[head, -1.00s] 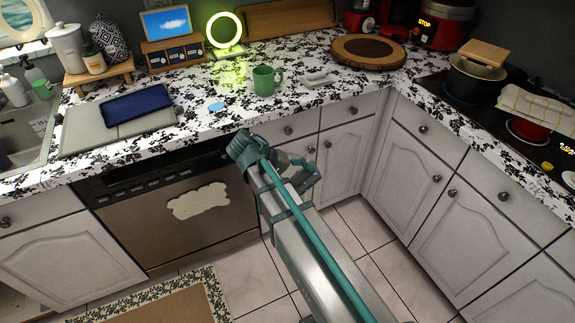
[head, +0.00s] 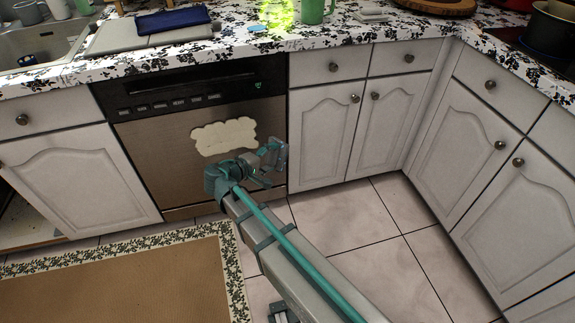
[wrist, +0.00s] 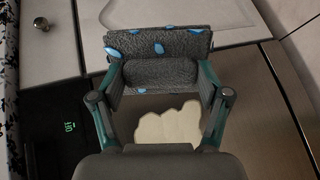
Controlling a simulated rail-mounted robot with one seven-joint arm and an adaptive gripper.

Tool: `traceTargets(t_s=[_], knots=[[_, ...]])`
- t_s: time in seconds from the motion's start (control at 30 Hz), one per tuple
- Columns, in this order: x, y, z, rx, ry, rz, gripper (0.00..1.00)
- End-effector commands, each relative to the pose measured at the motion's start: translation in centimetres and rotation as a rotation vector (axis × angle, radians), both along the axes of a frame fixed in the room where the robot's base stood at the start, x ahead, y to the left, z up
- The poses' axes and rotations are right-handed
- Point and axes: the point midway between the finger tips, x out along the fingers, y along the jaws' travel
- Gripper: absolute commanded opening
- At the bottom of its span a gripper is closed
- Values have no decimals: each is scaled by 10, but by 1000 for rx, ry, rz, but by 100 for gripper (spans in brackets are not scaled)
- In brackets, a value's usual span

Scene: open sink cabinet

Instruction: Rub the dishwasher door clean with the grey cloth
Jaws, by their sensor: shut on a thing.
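The dishwasher door (head: 160,150) is a brown-grey metal front, closed, below a black control panel. A pale, cloud-shaped patch (head: 223,138) marks its upper middle; it also shows in the wrist view (wrist: 168,126). My gripper (head: 268,157) is in front of the door's right side, just below and right of the patch. In the wrist view, my gripper is shut on the grey cloth (wrist: 160,45), a folded dark-grey textured piece with blue spots. The cloth lies across both fingers. I cannot tell whether it touches the door.
White cabinets (head: 325,135) stand to the right of the dishwasher, and another door (head: 70,180) to the left. The floral countertop (head: 230,48) overhangs above. A brown rug (head: 130,280) lies on the tiled floor (head: 370,225). The floor before the right cabinets is clear.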

Motion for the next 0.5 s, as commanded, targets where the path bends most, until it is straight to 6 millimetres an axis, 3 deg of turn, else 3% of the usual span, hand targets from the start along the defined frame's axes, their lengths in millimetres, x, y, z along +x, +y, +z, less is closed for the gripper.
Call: traceTargets(t_s=[0.03, 0.2, 0.37, 0.5], knots=[[4, 12, -20, -11, -14, 50, 48], [18, 58, -42, -53, -71, 244, 48], [27, 113, -55, -84, -143, 464, 48], [25, 170, -58, -101, -221, 686, 48]])
